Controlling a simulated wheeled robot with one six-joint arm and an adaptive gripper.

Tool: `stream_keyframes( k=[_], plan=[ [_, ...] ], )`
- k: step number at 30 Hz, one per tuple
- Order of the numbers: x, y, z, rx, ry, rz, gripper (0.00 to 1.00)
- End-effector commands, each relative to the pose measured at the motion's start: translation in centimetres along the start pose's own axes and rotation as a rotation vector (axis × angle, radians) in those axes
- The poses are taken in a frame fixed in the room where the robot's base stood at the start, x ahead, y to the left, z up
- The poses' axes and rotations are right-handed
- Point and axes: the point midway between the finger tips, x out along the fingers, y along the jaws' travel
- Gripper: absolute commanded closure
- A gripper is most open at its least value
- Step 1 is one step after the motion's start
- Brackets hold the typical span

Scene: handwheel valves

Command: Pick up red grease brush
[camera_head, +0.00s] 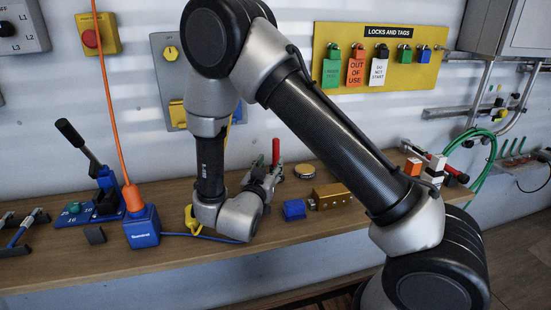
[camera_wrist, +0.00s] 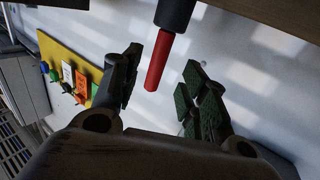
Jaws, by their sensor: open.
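A red, tapered handle (camera_wrist: 158,62), which looks like the red grease brush, sticks out of a dark cylinder (camera_wrist: 175,14) in the wrist view. I cannot tell whether the cylinder is a holder or part of the brush, and no bristles show. My gripper (camera_wrist: 163,66) is open, with one finger on each side of the red handle's free end and visible gaps between. In the head view, an upright red handle (camera_head: 276,152) shows beside my gripper (camera_head: 265,172) above the bench, where my wrist hides part of the area.
The wooden bench (camera_head: 330,225) holds a blue box (camera_head: 143,228) with an orange cable on the left. A blue block (camera_head: 294,209) and a brass block (camera_head: 331,196) sit right of my wrist. A yellow lock board (camera_head: 340,85) hangs on the wall behind.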

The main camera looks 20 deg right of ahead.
Motion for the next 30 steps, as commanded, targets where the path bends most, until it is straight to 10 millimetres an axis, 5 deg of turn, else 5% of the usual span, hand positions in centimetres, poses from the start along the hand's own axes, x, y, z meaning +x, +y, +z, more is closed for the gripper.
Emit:
stream_keyframes(
  k=[17,26,30],
  plan=[
    [7.0,0.1,0.1,0.002,0.0,0.002,0.56],
    [7.5,0.0,0.1,0.001,0.0,-0.001,0.56],
    [7.5,0.0,0.1,0.001,0.0,-0.001,0.82]
  ],
)
